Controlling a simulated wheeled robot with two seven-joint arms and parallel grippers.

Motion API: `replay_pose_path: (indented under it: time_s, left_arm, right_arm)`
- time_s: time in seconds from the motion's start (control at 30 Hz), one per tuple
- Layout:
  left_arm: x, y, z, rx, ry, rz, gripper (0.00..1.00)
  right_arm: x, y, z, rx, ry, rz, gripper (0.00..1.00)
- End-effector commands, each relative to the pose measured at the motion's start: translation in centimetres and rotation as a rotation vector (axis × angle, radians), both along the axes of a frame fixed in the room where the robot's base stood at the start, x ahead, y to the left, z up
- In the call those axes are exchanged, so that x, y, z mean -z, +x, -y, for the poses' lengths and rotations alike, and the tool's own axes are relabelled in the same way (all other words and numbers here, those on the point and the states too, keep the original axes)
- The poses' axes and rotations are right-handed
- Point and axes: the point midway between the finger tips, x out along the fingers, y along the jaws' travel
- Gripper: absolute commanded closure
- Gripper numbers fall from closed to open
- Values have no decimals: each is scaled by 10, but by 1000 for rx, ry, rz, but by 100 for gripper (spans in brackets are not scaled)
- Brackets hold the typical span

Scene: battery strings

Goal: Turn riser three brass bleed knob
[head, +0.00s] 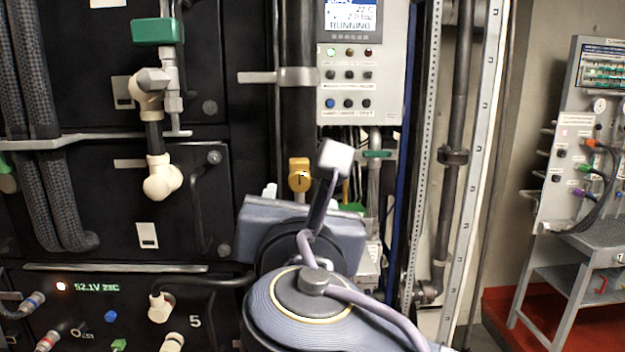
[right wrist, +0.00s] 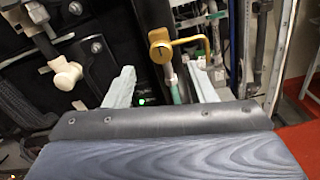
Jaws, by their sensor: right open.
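The brass bleed knob (head: 299,175) sits on the dark vertical riser pipe, just above my right gripper in the head view. In the right wrist view the brass knob (right wrist: 161,46) shows a round face with a slot mark, and a bent yellow handle reaches right from it. My right gripper (right wrist: 163,82) is open and empty. Its two pale fingers point toward the riser, one on each side of the pipe below the knob, apart from the knob. In the head view my wrist hides the pipe below it. My left gripper is not in view.
A control panel (head: 361,80) with buttons and a screen is right of the riser. Black battery modules (head: 75,185) with white elbow fittings (head: 162,178) stand left. A metal cart (head: 575,270) with an instrument board stands far right on a red floor area.

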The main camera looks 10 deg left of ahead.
Motion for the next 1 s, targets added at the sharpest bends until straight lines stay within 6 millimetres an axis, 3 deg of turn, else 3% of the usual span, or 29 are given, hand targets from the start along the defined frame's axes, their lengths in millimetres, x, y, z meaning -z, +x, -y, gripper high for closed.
replay_pose_path:
  time_s: [0.3, 0.7, 1.0]
  left_arm:
    - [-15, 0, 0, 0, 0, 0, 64]
    - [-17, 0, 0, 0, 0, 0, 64]
    - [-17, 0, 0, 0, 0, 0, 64]
  right_arm:
    - [-1, 47, -13, 3, 1, -4, 50]
    - [1, 57, -15, 0, 4, -4, 50]
    - [1, 57, -15, 0, 4, -4, 88]
